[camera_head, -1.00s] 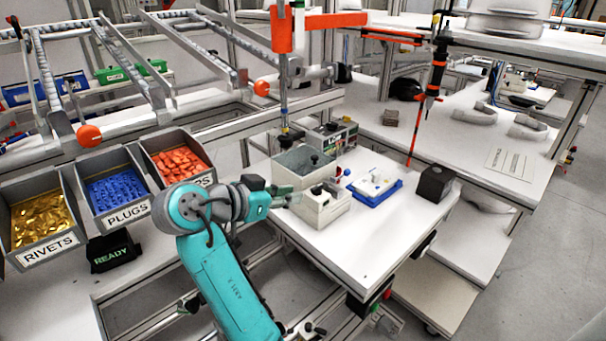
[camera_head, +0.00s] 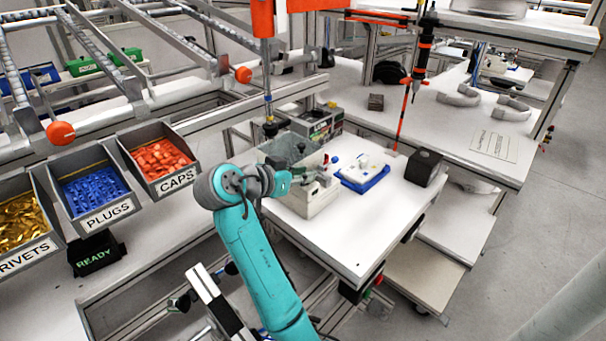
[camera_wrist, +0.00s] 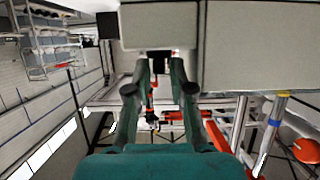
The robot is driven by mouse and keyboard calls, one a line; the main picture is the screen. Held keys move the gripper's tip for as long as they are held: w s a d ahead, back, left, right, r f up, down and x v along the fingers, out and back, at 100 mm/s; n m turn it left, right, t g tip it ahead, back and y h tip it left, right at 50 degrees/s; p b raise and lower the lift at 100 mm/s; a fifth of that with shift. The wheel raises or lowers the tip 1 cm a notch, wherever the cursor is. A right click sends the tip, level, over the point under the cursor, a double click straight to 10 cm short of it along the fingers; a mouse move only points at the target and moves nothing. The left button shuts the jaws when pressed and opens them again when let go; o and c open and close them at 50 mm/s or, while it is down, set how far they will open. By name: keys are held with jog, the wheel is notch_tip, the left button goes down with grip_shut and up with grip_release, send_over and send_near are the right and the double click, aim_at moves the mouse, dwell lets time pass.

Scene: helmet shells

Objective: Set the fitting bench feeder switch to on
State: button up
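The bench feeder is a pale beige box (camera_head: 318,202) with a clear-sided hopper (camera_head: 283,148) behind it, on the small white table. Small dark knobs stand on its top. My gripper (camera_head: 316,182) is at the box's near left and overlaps it in the head view. In the wrist view, my gripper (camera_wrist: 160,68) has its two fingers apart, with a gap between the tips. The beige box (camera_wrist: 158,28) fills the top of that view, and a small dark piece (camera_wrist: 158,60) shows between the fingertips. I cannot tell if they touch it, or which way the switch is set.
A blue tray with white parts (camera_head: 366,180) and a black box (camera_head: 423,167) stand right of the feeder. A labelled device (camera_head: 322,122) is behind it. Bins of plugs (camera_head: 95,200) and caps (camera_head: 160,165) are left. The table's front right is clear.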

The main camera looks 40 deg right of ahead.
jog(key=shift+d+f, duration=0.1)
jog(key=shift+d, duration=0.1)
grip_shut()
